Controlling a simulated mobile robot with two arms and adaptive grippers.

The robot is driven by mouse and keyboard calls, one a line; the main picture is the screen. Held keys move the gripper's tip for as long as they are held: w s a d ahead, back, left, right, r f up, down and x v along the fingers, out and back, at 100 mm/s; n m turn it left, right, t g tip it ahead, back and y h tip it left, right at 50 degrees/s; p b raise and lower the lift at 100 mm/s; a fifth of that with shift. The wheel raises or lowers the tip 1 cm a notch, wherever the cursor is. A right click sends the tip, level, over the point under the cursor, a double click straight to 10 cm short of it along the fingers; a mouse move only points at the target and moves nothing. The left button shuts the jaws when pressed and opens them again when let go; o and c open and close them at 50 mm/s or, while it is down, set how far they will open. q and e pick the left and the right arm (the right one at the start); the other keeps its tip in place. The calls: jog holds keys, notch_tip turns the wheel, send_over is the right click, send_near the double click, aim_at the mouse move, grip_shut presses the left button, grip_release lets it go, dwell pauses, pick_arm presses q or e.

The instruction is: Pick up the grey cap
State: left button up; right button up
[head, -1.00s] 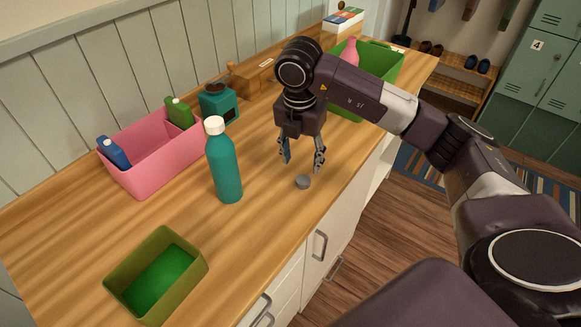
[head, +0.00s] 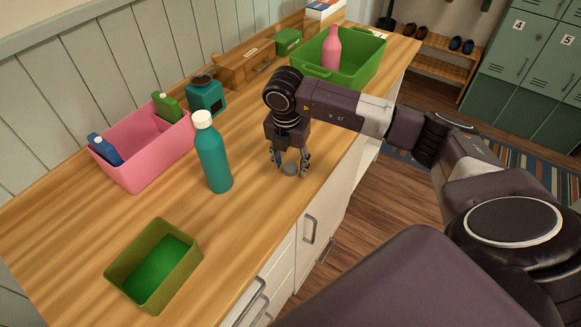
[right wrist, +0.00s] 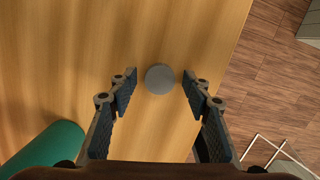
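The grey cap (head: 291,169) is a small round disc lying on the wooden counter (head: 85,235) near its front edge. My right gripper (head: 290,170) points down over it and is open, with a finger on each side in the head view. In the right wrist view the cap (right wrist: 160,79) shows between and slightly beyond the two open fingertips (right wrist: 157,88), with a gap on both sides. I cannot tell exactly how high the fingertips are above the counter. My left gripper is not in view.
A teal bottle with a white top (head: 214,158) stands left of my right gripper. A pink bin (head: 140,165) and a green box (head: 133,270) stand further left. A large green bin (head: 365,68) holding a pink bottle (head: 332,48) is behind my arm. The counter's front edge is close.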

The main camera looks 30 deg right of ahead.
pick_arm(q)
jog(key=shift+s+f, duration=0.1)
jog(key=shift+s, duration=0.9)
pick_arm(e)
jog(key=c, duration=0.7)
jog(key=shift+o, duration=0.2)
jog(key=shift+r, duration=0.15)
notch_tip(320, 180, up, 10)
jog(key=b, duration=0.3)
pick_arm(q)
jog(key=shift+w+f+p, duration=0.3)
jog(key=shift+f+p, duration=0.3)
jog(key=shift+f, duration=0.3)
pick_arm(e)
notch_tip(320, 180, up, 10)
send_over(289, 166)
jog(key=shift+s, duration=0.25)
jog(key=shift+o, duration=0.6)
grip_shut()
